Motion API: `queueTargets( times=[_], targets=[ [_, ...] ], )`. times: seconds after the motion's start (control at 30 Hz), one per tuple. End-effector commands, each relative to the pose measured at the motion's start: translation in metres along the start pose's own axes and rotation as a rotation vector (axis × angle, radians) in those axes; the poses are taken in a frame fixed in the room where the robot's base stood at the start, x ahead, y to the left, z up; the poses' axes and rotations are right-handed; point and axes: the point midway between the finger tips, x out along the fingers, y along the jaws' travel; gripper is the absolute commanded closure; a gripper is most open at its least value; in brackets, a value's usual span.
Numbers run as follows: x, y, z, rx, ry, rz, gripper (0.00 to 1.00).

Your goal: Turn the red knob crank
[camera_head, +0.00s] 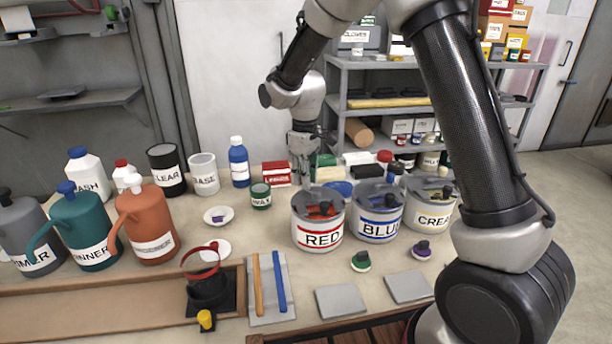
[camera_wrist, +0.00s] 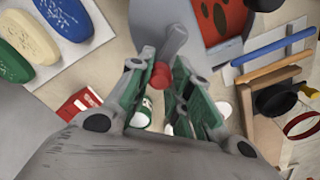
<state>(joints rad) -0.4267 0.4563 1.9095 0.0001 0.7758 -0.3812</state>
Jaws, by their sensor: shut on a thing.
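The RED can (camera_head: 320,238) stands on the bench, with a grey lid and red paint showing in its top opening. My gripper (camera_head: 302,165) is just behind the can's back edge, pointing down. In the wrist view, the crank's grey handle (camera_wrist: 175,40) comes out from the can's grey lid (camera_wrist: 229,57) and ends in a small red knob (camera_wrist: 160,75). The knob sits between the green-padded fingers of my gripper (camera_wrist: 165,88), which is shut on it. In the head view the knob is hidden behind the gripper and the can.
The BLUE can (camera_head: 376,224) and CREAM can (camera_head: 430,215) stand close to the right. A red box (camera_head: 276,175) and a small green WAX tin (camera_head: 260,196) are to the left. Jugs (camera_head: 150,225) stand at the far left. Shelving (camera_head: 370,100) stands behind the bench.

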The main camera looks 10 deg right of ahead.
Motion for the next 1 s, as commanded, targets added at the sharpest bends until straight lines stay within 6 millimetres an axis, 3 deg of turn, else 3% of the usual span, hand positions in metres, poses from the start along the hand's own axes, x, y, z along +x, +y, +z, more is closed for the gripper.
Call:
queueTargets(
  times=[0.47,0.5,0.6,1.0],
  targets=[
    [-0.0007,-0.0002,-0.0004,-0.013,0.001,0.001,1.00],
    [-0.0007,-0.0002,-0.0004,-0.013,0.001,0.001,0.74],
    [-0.0005,-0.0003,-0.0003,-0.013,0.001,0.001,0.56],
    [-0.0071,-0.0003,-0.0005,-0.012,0.002,0.001,0.56]
  ],
)
